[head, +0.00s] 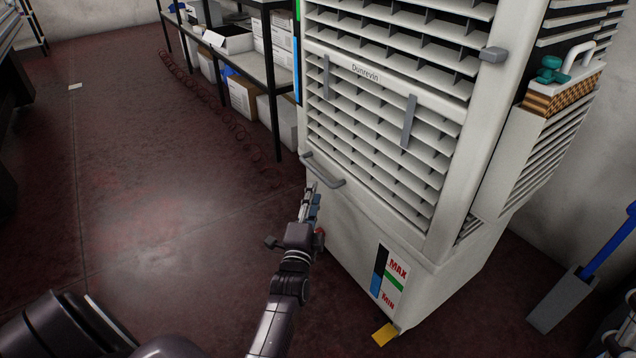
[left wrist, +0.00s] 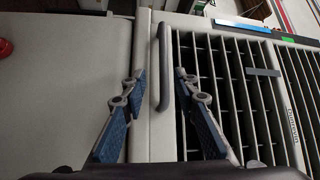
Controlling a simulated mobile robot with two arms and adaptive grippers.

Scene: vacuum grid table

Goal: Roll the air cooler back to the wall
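The air cooler (head: 385,225) is a tall white cabinet with louvred grilles and a MAX/MIN water gauge. It stands upright on the floor at the centre right of the head view. A grey bar handle (head: 325,172) sits on its front, below the grille. My left gripper (head: 312,194) is close in front of this handle. In the left wrist view the two blue-padded fingers of my left gripper (left wrist: 160,80) are spread apart. The handle (left wrist: 164,65) lies between and just beyond the fingertips; contact cannot be told. My right gripper is not in view.
A grey wall (head: 603,165) stands behind the cooler at the right. A metal shelf (head: 270,80) with boxes is at the back, left of the cooler. A grey dustpan with a blue handle (head: 608,243) stands at right. A yellow piece (head: 385,334) is at the cooler's foot. Dark red floor (head: 170,190) is open at left.

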